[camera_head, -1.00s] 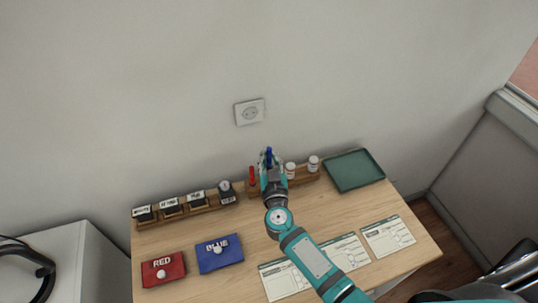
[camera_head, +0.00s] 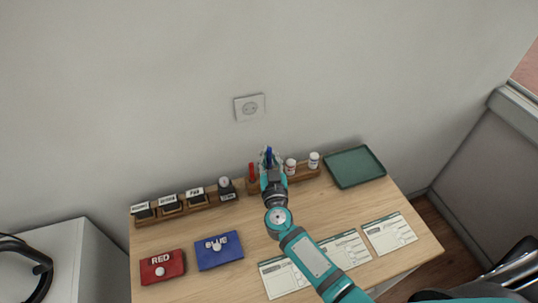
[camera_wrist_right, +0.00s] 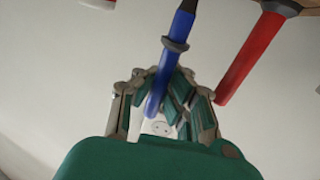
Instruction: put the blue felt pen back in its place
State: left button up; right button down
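The blue felt pen (camera_head: 269,152) stands up out of my right gripper (camera_head: 271,160) at the back of the table. In the right wrist view, the blue felt pen (camera_wrist_right: 165,75) runs between the finger pads of the right gripper (camera_wrist_right: 166,84), which appear shut on it. Its dark end reaches the top edge of that view, near the wooden holder (camera_wrist_right: 296,6). Whether that end sits in a hole cannot be seen. A red pen (camera_head: 252,171) stands in the holder beside the gripper; it also shows in the wrist view (camera_wrist_right: 248,58). My left gripper is out of view.
Two white bottles (camera_head: 290,167) stand in the rack right of the gripper. A green tray (camera_head: 354,187) lies at the back right. Several stamps (camera_head: 170,203) stand in a rack at left. Red (camera_head: 162,267) and blue (camera_head: 219,252) pouches and paper forms (camera_head: 389,234) lie in front.

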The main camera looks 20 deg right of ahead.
aim_at(270, 168)
jog(key=shift+f+b, duration=1.2)
jog(key=shift+f, duration=0.6)
jog(key=shift+f, duration=0.25)
jog(key=c, duration=1.7)
grip_release()
jog(key=shift+s+a+p, duration=0.2)
jog(key=shift+s+p, duration=0.25)
jog(key=shift+s, duration=0.7)
jog(key=shift+s+a+p, duration=0.15)
jog(key=shift+s+p, duration=0.1)
jog(key=shift+s, duration=0.5)
jog(key=shift+s+a+p, duration=0.1)
jog(key=shift+s+p, duration=0.15)
jog(key=shift+s, duration=0.45)
